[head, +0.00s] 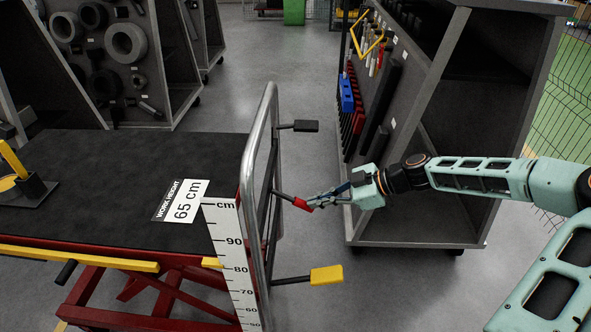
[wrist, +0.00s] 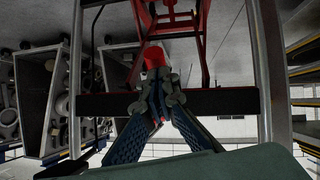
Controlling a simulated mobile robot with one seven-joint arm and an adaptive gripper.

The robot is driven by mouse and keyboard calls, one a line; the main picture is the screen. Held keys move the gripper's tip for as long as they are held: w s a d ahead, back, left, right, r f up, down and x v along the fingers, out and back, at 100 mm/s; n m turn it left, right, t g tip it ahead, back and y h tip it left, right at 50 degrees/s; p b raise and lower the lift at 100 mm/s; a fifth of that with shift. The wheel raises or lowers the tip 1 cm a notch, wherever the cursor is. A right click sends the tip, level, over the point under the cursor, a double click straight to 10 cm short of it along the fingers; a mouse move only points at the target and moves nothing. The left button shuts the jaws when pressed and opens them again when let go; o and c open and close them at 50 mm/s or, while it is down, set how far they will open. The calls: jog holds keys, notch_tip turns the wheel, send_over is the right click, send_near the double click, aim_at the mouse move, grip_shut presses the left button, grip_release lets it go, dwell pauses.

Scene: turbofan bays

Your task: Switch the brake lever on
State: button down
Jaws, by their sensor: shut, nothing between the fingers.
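A lift table cart (head: 120,175) carries three levers on its metal end frame (head: 262,150). The middle lever has a red grip (head: 301,203). A yellow-ended lever (head: 326,275) is nearer and a dark-ended lever (head: 305,126) is farther; no label tells which is the brake. My gripper (head: 314,201) is shut and empty, its fingertips right at the red grip's end. In the wrist view the red grip (wrist: 154,57) shows just beyond my closed fingers (wrist: 158,92). I cannot tell whether they touch.
A grey tool rack (head: 450,130) with hanging tools stands behind my gripper. A yellow-handled item (head: 15,165) sits on the cart's left side. A panel rack (head: 110,60) with dark rings stands at the back left. Floor between is clear.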

jog(key=shift+s+f+b, duration=0.2)
jog(key=shift+f+b, duration=0.1)
jog(key=shift+f, duration=0.25)
jog(key=shift+r, duration=0.15)
